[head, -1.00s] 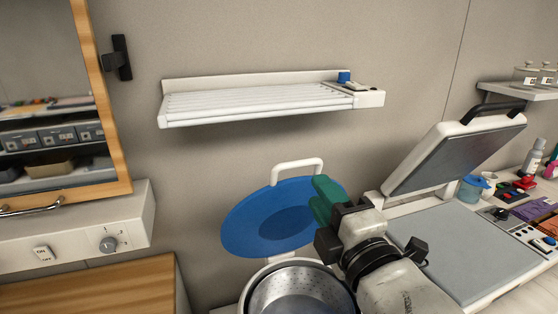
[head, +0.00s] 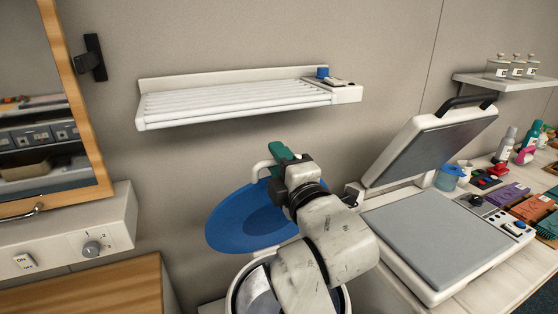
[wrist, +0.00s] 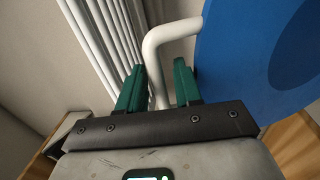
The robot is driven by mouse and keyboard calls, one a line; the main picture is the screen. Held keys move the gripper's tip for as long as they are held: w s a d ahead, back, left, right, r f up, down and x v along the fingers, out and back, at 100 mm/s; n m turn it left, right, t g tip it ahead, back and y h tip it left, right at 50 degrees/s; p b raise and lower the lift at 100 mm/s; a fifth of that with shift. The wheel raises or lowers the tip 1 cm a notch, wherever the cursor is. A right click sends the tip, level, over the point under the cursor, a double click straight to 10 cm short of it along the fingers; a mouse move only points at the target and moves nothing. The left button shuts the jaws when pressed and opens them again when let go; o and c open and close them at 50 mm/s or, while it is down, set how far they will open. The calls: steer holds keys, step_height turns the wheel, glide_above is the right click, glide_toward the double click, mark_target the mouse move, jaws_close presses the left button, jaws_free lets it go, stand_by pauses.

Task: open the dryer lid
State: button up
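The dryer lid (head: 232,222) is a blue disc in the head view. It stands raised behind the round steel drum (head: 240,297), tilted back toward the wall. Its white handle (head: 259,166) is at its upper edge; my arm hides part of the lid and drum. My gripper (head: 281,152) is at the handle, its green fingers pointing up and away. In the wrist view the fingers of my gripper (wrist: 159,85) are apart, with the white handle (wrist: 153,55) running between them. A gap shows on the handle's sides. The blue lid (wrist: 235,50) is right of the fingers.
A white slatted wall rack (head: 240,100) hangs above the lid. A heat press (head: 440,240) with its top plate raised stands to the right. A white control panel (head: 65,240) and a wood-framed cabinet (head: 75,110) are at left.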

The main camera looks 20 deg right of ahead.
steer(key=shift+c, duration=0.3)
jaws_close()
